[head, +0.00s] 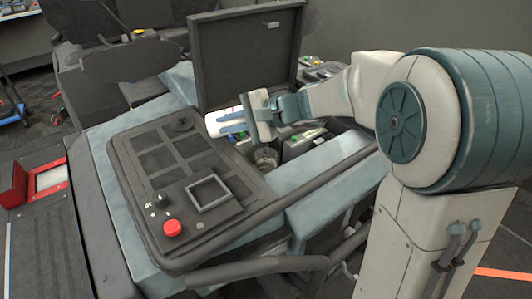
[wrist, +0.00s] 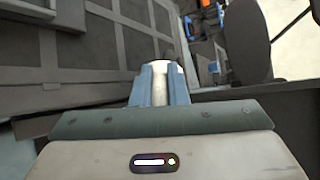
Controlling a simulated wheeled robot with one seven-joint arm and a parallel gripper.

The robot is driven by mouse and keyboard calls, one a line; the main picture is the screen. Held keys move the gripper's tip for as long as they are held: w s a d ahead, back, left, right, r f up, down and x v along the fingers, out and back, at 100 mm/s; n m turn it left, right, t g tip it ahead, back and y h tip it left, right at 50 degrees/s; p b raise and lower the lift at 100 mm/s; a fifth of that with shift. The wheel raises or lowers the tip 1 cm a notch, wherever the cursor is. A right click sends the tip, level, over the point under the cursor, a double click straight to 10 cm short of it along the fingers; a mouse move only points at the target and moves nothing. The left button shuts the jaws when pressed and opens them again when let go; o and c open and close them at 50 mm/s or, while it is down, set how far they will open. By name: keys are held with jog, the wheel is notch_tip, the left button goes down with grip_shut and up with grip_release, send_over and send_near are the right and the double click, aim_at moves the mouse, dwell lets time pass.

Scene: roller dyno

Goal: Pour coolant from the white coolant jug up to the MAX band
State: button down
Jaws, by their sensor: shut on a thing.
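The white coolant jug (head: 215,123) lies tipped well over, close to level, above the open bay in the head view. My gripper (head: 236,126) is shut on it, with a blue finger across its side. In the wrist view, only a small pale part of the jug (wrist: 180,68) shows by the fingertips of my gripper (wrist: 161,76). A small clear, round vessel (head: 266,157) stands in the bay, below and to the right of the jug. I cannot make out a MAX band or a liquid level. The jug's mouth and any stream are not clear.
A dark raised lid (head: 245,55) stands behind the bay. A dark control panel (head: 185,195) with a red button (head: 172,228) lies in front and left. A dark box with green parts (head: 303,142) sits right of the vessel.

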jog(key=shift+d+b, duration=0.1)
jog(key=shift+b, duration=0.35)
jog(key=shift+a+f+y+b, duration=0.1)
jog(key=shift+a+y+b, duration=0.25)
jog(key=shift+a, duration=0.1)
jog(key=r+h+p, duration=0.1)
jog(key=p, duration=0.3)
jog(key=a+h+p, duration=0.1)
jog(key=h+p, duration=0.1)
jog(key=p, duration=0.1)
jog(key=a+r+n+h+p, duration=0.1)
jog(key=h+p, duration=0.1)
jog(key=p, duration=0.2)
jog(key=shift+s+r+p, duration=0.3)
jog(key=shift+r, duration=0.05)
jog(key=shift+f+h+p, duration=0.1)
jog(key=shift+h+p, duration=0.25)
jog(key=shift+p, duration=0.3)
dwell(1.3)
